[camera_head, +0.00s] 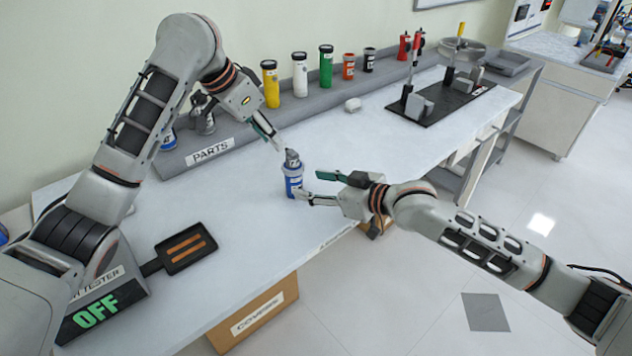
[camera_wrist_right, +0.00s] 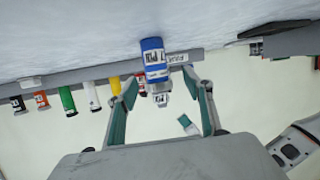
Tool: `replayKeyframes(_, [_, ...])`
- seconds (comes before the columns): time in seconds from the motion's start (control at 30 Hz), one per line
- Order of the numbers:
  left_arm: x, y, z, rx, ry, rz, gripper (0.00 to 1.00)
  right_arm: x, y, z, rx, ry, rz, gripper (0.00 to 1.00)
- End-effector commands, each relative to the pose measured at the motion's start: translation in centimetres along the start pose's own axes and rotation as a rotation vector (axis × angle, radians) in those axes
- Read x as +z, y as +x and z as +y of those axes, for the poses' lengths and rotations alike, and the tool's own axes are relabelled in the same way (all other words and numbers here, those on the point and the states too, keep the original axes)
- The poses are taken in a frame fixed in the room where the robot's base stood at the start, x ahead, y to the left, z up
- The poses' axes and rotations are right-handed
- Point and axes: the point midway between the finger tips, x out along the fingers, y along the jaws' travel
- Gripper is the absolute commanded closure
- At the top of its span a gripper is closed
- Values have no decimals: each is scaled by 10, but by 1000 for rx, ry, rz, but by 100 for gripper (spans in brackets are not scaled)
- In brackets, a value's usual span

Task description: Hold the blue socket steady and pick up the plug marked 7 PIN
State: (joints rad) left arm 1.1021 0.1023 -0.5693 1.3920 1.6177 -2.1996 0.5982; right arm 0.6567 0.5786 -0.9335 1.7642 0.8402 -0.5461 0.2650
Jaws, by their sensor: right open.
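The blue socket (camera_head: 293,187) stands upright on the white table; in the right wrist view it appears upside down (camera_wrist_right: 154,58). A grey plug (camera_head: 292,159) sits on top of the socket, its label only partly readable; it also shows in the right wrist view (camera_wrist_right: 161,88). My right gripper (camera_head: 307,184) is open to the right of the socket, one fingertip close to the socket's side. Whether it touches is unclear. My left gripper (camera_head: 281,147) points down from the upper left, its tip close to the plug. Its finger spacing is not clear.
A grey PARTS ledge (camera_head: 240,146) runs along the wall, holding yellow (camera_head: 270,84), white (camera_head: 300,75) and green (camera_head: 326,66) containers. A black board (camera_head: 440,106) with levers stands at the back right. A tester (camera_head: 100,300) reading OFF is at the front left. The table around the socket is clear.

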Motion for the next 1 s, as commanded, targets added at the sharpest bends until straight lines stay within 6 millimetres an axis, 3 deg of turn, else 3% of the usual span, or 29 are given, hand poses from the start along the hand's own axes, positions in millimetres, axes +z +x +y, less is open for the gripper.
replayKeyframes(0.37, [0,0,0,0,0,0,72,0,11,10,-15,29,-66,49])
replayKeyframes(0.8, [0,0,0,0,0,0,72,3,70,8,-15,27,-65,49])
replayKeyframes(1.0, [0,0,0,0,0,0,72,4,82,9,-14,26,-65,49])
